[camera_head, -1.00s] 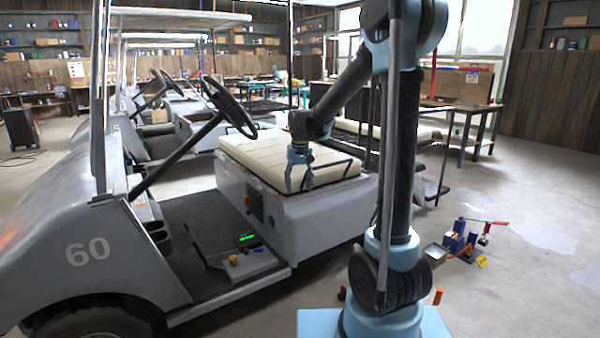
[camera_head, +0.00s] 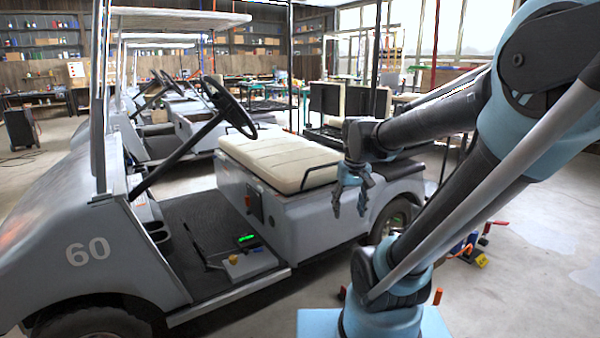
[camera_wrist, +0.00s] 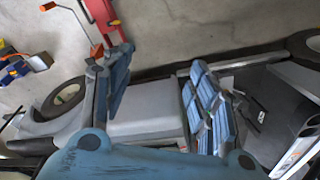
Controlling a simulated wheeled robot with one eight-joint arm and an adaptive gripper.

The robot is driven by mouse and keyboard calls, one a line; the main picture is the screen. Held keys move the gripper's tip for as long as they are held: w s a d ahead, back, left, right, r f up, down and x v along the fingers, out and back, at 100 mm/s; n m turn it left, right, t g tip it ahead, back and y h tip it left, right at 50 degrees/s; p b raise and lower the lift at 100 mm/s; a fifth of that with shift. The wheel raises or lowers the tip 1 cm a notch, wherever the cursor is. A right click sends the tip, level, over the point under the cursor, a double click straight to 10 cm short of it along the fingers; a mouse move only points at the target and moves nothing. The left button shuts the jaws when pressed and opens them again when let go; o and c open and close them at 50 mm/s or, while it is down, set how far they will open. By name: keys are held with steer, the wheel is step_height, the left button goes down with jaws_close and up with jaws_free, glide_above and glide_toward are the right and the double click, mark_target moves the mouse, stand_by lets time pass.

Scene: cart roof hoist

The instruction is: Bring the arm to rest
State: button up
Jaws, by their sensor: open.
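My gripper (camera_head: 350,201) hangs open and empty, fingers pointing down, in front of the rear of a grey golf cart marked 60 (camera_head: 290,215). In the head view it overlaps the cart's side just right of the cream seat (camera_head: 282,160). My arm reaches up from its light-blue base and leans to the right. In the wrist view my gripper (camera_wrist: 160,100) shows two blue ribbed fingers spread well apart with nothing between them. The cart's grey body (camera_wrist: 145,112) lies below and behind the fingers; I see no contact.
The steering wheel (camera_head: 229,106) and roof posts stand at the left. A red jack-like tool (camera_wrist: 103,20) lies on the floor beside the cart. Blue and yellow items (camera_wrist: 20,68) also lie there. Open concrete floor (camera_head: 545,230) is at the right.

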steer(key=s+d+f, duration=0.4)
steer(key=s+f, duration=0.3)
steer(key=s, duration=0.4)
steer(key=shift+m, duration=0.4)
steer(key=shift+w+f, duration=0.15)
steer(key=shift+w, duration=0.3)
steer(key=shift+c, duration=0.3)
